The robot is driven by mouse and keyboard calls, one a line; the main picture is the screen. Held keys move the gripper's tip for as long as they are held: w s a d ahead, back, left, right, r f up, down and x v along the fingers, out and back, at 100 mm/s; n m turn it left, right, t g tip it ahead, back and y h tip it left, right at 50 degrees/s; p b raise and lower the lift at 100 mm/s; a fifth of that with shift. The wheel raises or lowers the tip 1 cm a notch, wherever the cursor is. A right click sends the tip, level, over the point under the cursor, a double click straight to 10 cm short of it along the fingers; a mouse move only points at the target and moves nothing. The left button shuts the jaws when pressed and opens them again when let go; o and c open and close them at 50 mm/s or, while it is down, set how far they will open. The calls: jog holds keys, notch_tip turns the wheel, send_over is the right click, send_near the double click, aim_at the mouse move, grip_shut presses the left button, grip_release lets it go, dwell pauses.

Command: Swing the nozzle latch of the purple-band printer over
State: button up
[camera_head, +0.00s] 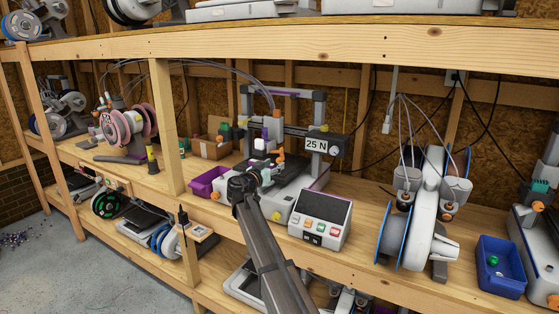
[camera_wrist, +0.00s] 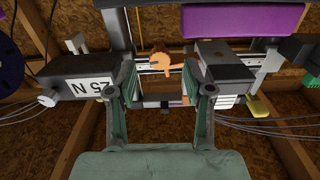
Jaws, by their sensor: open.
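The purple-band printer (camera_head: 287,198) stands on the middle of the bench, with a grey frame, a box marked "25 N" (camera_head: 322,145) and purple trim. An orange nozzle latch (camera_head: 280,156) shows at its print head, beside a white block (camera_head: 260,144). My gripper (camera_head: 262,178) is in front of and slightly below the head. In the wrist view, which looks upside down, the orange latch (camera_wrist: 158,62) appears between and beyond the tips of my gripper (camera_wrist: 159,84). The green-grey fingers are apart with nothing between them. I cannot tell whether a finger touches the latch.
A purple bin (camera_head: 208,184) is left of the printer and a control panel (camera_head: 320,219) is at its front right. A white spool unit (camera_head: 428,225) and a blue bin (camera_head: 501,266) stand further right. A wooden post (camera_head: 166,125) rises on the left.

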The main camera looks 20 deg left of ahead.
aim_at(279, 162)
jog(key=w, duration=0.5)
jog(key=shift+d+p, duration=0.35)
jog(key=shift+s, duration=0.1)
grip_shut()
